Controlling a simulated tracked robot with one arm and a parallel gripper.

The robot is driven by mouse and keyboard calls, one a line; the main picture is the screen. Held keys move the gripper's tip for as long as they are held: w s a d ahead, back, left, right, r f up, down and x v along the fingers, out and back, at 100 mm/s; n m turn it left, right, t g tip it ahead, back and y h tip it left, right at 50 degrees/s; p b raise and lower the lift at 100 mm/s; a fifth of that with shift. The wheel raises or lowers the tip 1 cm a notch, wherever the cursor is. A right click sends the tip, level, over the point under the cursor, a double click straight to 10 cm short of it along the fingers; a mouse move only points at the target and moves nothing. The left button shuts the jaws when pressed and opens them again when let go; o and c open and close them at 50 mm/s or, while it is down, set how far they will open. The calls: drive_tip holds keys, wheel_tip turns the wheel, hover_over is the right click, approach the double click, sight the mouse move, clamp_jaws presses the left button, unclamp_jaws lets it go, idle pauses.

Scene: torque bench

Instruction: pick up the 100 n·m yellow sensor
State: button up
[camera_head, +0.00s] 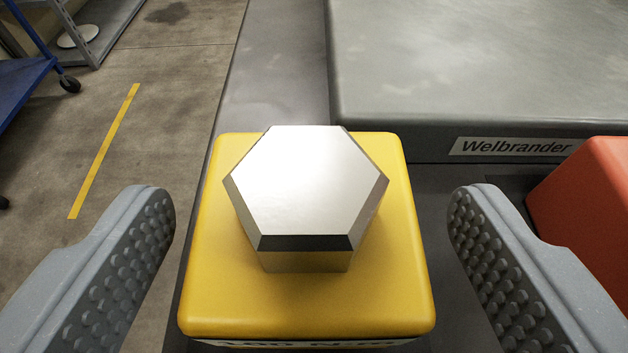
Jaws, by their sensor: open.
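The yellow sensor (210,290) is a block with rounded edges and a silver hexagonal head (305,180) on top. It sits on the dark bench top in the middle of the camera view. A label on its near face is partly cut off and appears to read 100 N·m. My gripper (312,235) is open, with one grey studded finger on the left of the sensor and one on the right. A gap shows between each finger and the block. Nothing is held.
A red-orange block (590,200) stands at the right, close behind the right finger. A grey raised slab (480,70) labelled Welbrander lies behind the sensor. The bench edge is just left of the sensor. Beyond it are concrete floor (150,130) and a blue cart (25,80).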

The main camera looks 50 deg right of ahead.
drive_tip(key=shift+w, duration=0.1)
clamp_jaws()
idle(0.3)
